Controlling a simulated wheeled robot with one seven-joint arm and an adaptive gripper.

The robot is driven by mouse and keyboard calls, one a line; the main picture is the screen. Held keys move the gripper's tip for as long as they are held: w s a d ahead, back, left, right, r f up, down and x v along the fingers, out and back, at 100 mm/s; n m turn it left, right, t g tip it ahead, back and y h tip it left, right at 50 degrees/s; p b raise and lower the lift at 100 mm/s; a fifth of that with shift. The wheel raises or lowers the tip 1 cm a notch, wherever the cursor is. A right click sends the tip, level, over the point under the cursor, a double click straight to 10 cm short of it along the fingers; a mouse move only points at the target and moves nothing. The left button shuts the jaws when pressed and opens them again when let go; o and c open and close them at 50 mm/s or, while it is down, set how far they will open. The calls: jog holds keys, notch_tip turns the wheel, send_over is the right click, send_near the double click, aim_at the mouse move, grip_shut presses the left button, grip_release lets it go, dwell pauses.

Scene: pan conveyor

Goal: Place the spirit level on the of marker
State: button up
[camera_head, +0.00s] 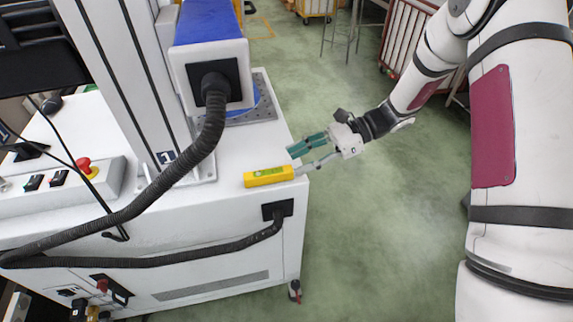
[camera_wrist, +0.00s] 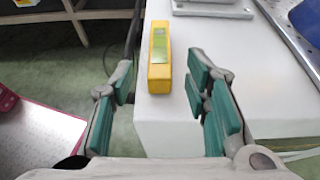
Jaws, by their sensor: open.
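The spirit level (camera_head: 268,176) is a yellow bar with a green patch. It lies near the front right corner of the white machine top, and also shows in the wrist view (camera_wrist: 160,60). My gripper (camera_head: 312,153), with green finger pads, is at that corner, beside the level's right end. In the wrist view my gripper (camera_wrist: 163,78) is open, with one finger on each side of the level's near end and gaps between. No pad clearly touches it. I cannot make out a marker that clearly matches the task.
The white machine top (camera_head: 240,155) carries a blue and grey machine head (camera_head: 210,60) with a black hose (camera_head: 205,135). A control box (camera_head: 75,185) with a red button is at the left. Green floor is open to the right; wheeled cages stand behind.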

jog(key=v, duration=0.6)
jog(key=shift+d, duration=0.3)
jog(key=s+d+r+n+h, duration=0.3)
jog(key=s+r+n+h, duration=0.45)
jog(key=s+r, duration=0.8)
jog(key=s+d+n+t+h, duration=0.2)
jog(key=s+d+n, duration=0.1)
jog(key=s, duration=0.5)
jog(key=s+d+r+n+t+h, duration=0.1)
jog(key=s+d+n+t+h, duration=0.2)
jog(key=s, duration=0.5)
jog(key=shift+s+d+n, duration=0.35)
jog(key=shift+d+n, duration=0.3)
jog(key=shift+d, duration=0.4)
jog(key=shift+r, duration=0.2)
